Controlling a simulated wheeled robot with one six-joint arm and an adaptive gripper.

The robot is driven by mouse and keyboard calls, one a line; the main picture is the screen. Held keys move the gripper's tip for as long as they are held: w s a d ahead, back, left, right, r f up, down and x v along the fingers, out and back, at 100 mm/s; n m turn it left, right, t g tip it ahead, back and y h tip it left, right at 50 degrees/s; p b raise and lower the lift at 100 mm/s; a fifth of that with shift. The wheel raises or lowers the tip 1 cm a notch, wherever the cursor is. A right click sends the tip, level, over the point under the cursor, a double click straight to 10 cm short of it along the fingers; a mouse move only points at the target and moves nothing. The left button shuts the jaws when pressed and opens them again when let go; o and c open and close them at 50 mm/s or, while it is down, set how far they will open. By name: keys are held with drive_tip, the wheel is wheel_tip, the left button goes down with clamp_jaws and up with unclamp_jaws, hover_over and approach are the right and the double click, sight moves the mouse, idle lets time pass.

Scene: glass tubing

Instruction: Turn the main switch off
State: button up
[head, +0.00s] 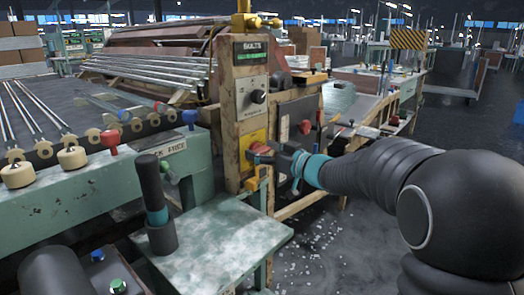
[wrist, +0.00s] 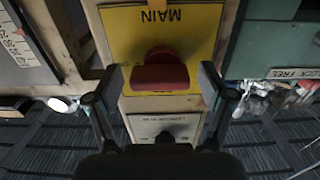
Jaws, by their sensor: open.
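The main switch is a red rotary handle (wrist: 160,72) on a yellow plate (wrist: 190,22) marked MAIN, which appears upside down in the wrist view. In the head view the red handle (head: 259,150) sits on the yellow plate (head: 246,142) low on the wooden control post. My gripper (wrist: 158,88) is open, with one finger on each side of the red handle. Gaps show between both fingers and the handle in the wrist view. In the head view my gripper (head: 276,153) reaches the post from the right and partly covers the plate.
Above the switch is a panel with a black knob (head: 258,97). A grey panel with a red knob (head: 305,127) is on the post's right side. A green-topped table (head: 215,245) with a black upright handle (head: 155,195) stands in front. Glass tubes lie on the left bench.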

drive_tip(key=c, duration=1.2)
drive_tip(key=shift+o, duration=0.2)
drive_tip(key=shift+f+n, duration=0.1)
drive_tip(key=shift+n, duration=0.2)
drive_tip(key=n+b, duration=0.2)
drive_tip(key=shift+n, duration=0.3)
drive_tip(key=n+b, duration=0.3)
drive_tip(key=n, duration=0.2)
drive_tip(key=shift+s+f+b, duration=0.1)
drive_tip(key=shift+s+b, duration=0.05)
drive_tip(key=shift+b, duration=0.2)
drive_tip(key=n+b, duration=0.4)
drive_tip(key=n, duration=0.1)
drive_tip(key=shift+a+n, duration=0.1)
drive_tip(key=shift+n, duration=0.3)
drive_tip(key=shift+s+n+b, duration=0.1)
drive_tip(key=shift+n+b, duration=1.15)
drive_tip(key=shift+n, duration=0.65)
